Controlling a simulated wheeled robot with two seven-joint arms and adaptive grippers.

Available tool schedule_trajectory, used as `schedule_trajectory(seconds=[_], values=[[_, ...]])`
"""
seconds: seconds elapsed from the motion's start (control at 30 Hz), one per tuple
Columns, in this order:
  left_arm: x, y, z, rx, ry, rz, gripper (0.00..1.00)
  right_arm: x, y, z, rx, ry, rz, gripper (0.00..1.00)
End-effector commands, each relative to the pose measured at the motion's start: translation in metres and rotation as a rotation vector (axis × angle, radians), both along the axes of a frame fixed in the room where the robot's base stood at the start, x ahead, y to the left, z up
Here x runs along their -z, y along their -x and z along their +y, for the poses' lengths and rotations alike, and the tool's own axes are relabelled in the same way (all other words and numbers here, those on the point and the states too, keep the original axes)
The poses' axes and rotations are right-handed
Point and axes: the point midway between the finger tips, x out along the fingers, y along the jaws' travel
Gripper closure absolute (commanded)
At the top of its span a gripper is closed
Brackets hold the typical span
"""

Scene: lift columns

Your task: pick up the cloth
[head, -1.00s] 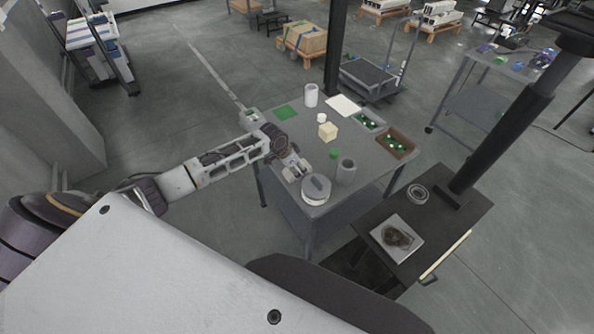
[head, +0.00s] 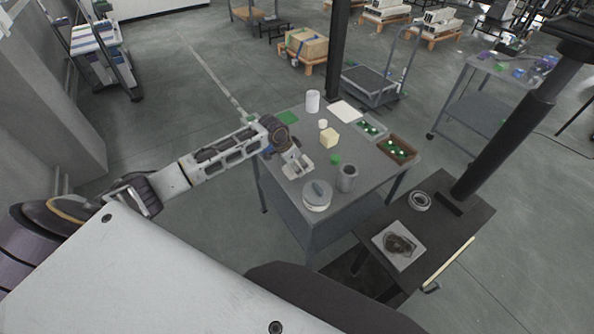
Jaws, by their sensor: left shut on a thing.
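My left gripper (head: 299,168) is over the near left part of the grey table, just behind a round white container with a grey top (head: 317,194). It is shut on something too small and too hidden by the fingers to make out. Two flat pieces lie on the table: a green square (head: 287,118) at the far left and a white sheet (head: 345,111) at the far edge. I cannot tell whether either is the cloth. The gripper is apart from both. My right gripper is not in view.
On the table (head: 275,178) stand a white cylinder (head: 313,101), a small white cup (head: 322,124), a yellowish block (head: 329,138), a green piece (head: 335,159), a grey cylinder (head: 347,178) and a brown tray (head: 398,149). A dark lower table (head: 440,230) with a black post adjoins at right.

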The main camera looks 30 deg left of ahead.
Motion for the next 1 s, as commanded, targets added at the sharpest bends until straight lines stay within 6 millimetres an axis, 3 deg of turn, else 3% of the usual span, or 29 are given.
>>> schedule_trajectory(seconds=[0.33, 0.87, 0.9, 1.0], values=[[-0.041, -0.001, 0.000, 0.000, 0.000, -0.001, 0.62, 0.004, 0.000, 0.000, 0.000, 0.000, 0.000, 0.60], [-0.046, 0.000, 0.000, 0.000, 0.000, 0.000, 0.62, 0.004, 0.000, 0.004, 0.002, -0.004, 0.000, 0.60], [-0.046, 0.000, 0.000, 0.000, 0.000, 0.000, 0.41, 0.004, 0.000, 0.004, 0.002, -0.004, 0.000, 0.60], [-0.046, 0.000, 0.000, 0.000, 0.000, 0.000, 0.54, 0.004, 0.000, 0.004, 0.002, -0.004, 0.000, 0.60]])
